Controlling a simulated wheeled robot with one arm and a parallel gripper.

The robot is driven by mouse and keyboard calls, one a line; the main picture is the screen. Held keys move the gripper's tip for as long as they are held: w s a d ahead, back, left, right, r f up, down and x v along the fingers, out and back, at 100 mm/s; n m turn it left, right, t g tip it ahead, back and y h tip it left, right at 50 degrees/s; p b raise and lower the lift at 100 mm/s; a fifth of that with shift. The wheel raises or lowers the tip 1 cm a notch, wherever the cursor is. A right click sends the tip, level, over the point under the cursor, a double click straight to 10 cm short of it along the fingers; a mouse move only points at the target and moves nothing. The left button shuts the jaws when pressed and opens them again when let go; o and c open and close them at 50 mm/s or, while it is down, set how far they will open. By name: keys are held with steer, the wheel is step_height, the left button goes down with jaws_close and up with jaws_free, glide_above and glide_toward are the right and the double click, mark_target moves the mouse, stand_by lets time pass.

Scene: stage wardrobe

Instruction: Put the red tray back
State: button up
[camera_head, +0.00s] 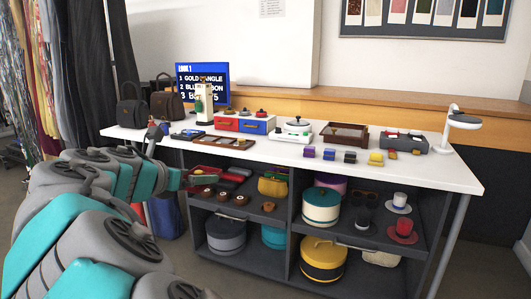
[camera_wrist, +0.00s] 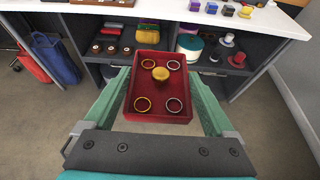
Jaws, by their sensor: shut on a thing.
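The red tray (camera_wrist: 158,117) sits between the two green fingers of my gripper (camera_wrist: 160,80) in the wrist view, a finger along each side. It looks about level and holds several gold and silver rings and a round yellow piece (camera_wrist: 161,74) near its middle. In the head view my gripper (camera_head: 187,179) is in front of the left part of the shelf unit, below the tabletop, and the tray (camera_head: 201,180) shows only partly beyond the fingers. A white box (camera_head: 274,123) on the table has a red front (camera_head: 224,123) and a blue front, each with a handle.
The white tabletop (camera_head: 440,176) carries bags, a sign screen, display trays, small coloured boxes and a lamp. The shelves below hold hat boxes (camera_head: 321,207), small hats and round brown items. A blue bag (camera_wrist: 57,62) hangs at left. Floor in front is clear.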

steer(key=w+d+n+y, duration=0.1)
steer(key=w+d, duration=0.6)
steer(key=w, duration=0.4)
steer(key=w+d+f+n+y, duration=0.1)
steer(key=w+d+f, duration=0.2)
steer(key=d, duration=0.2)
steer(key=w+d+f+n+t+y, duration=0.1)
steer(key=w+d+f, duration=0.2)
steer(key=d, duration=0.3)
steer(key=w+d+f+y, duration=0.1)
steer(key=w+d+f, duration=0.2)
steer(key=d, duration=0.2)
steer(key=d+f+n+y, duration=0.1)
steer(key=d+f, duration=0.4)
steer(key=d, duration=0.3)
steer(key=s+f+m+h, duration=0.3)
steer(key=s+h, duration=0.1)
steer(key=s, duration=0.7)
steer(key=shift+s+d, duration=0.15)
steer(key=shift+s, duration=0.2)
steer(key=shift+f+g, duration=0.15)
steer(key=shift+g, duration=0.15)
step_height(320, 180, down, 14)
steer(key=w+n+y, duration=0.2)
steer(key=n+y, duration=0.1)
steer(key=y, duration=0.1)
steer(key=shift+w, duration=0.4)
